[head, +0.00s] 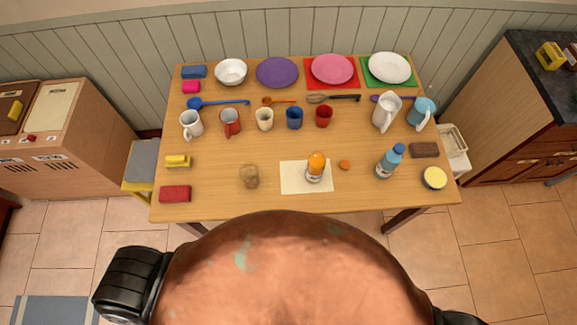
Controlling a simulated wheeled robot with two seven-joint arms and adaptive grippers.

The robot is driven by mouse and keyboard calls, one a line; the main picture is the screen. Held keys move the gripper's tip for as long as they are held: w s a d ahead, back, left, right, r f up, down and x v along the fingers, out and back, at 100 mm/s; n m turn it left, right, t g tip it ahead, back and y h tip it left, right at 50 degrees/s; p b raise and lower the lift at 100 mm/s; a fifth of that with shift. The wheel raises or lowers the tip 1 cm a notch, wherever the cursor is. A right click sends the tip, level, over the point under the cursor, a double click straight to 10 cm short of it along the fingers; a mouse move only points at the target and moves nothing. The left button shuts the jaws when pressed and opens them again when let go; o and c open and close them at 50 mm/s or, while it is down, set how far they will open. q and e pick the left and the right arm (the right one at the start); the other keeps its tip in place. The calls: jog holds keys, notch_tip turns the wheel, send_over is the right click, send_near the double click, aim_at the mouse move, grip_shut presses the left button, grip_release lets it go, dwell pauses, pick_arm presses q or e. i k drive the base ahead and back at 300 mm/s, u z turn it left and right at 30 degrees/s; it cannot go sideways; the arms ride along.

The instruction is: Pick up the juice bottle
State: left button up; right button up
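A small bottle with an orange upper part and a pale lower part (316,168) stands upright on a white mat (291,178) near the front middle of the table; it looks like the juice bottle. A small orange disc (344,165), possibly a cap, lies just right of the mat. A blue-capped bottle with a pale label (389,162) stands farther right. Neither of my grippers shows in the head view; only parts of my own body fill the bottom.
The wooden table (240,205) holds a brown-beige jar (249,176) left of the mat, with mugs, cups and jugs behind. Plates and a bowl (231,72) line the back. Sponges (178,161) lie at the left. Bare wood surrounds the mat.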

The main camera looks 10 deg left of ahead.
aim_at(316, 161)
jog(key=u, duration=3.35)
jog(key=k, duration=2.6)
jog(key=z, duration=2.1)
jog(key=i, duration=0.45)
